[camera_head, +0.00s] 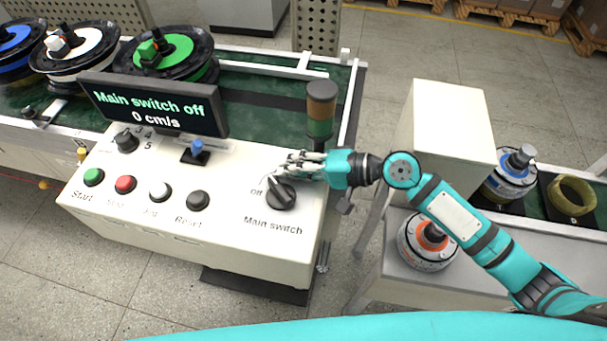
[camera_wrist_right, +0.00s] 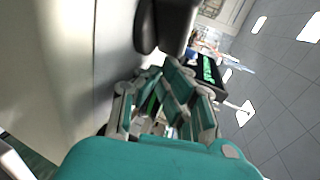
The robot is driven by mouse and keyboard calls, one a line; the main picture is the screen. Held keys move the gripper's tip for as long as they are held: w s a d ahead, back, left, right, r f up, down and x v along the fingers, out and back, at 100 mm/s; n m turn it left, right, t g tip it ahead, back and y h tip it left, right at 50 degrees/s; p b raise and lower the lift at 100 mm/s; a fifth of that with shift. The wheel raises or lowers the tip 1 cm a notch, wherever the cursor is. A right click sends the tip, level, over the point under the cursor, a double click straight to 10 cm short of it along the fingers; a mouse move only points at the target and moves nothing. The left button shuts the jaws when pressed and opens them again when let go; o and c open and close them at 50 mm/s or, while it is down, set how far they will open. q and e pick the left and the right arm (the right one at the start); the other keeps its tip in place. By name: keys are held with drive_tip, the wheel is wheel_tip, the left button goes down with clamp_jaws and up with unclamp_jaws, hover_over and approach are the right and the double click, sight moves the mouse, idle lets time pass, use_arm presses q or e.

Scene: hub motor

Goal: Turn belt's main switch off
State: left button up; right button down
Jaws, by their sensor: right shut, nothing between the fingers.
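The main switch (camera_head: 281,195) is a black rotary knob at the right end of the white control panel (camera_head: 225,222). The word "Off" is printed at its upper left. The display (camera_head: 155,106) reads "Main switch off" and "0 cm/s". My right gripper (camera_head: 284,166) is shut and empty, just behind the knob at its upper edge. I cannot tell whether the fingers touch it. In the right wrist view the gripper's fingers (camera_wrist_right: 163,98) are below a dark knob (camera_wrist_right: 147,25), probably the switch. My left gripper is not in view.
A signal lamp (camera_head: 320,110) stands right behind my right gripper. Start (camera_head: 93,177), red (camera_head: 125,184), white (camera_head: 160,190) and reset (camera_head: 198,200) buttons line the panel's left. Reels stand on the green belt behind. A grey table with motor parts is at right.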

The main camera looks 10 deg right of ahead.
drive_tip(key=shift+w+a, duration=0.2)
drive_tip(key=shift+a, duration=0.4)
idle(0.5)
drive_tip(key=v, duration=1.2)
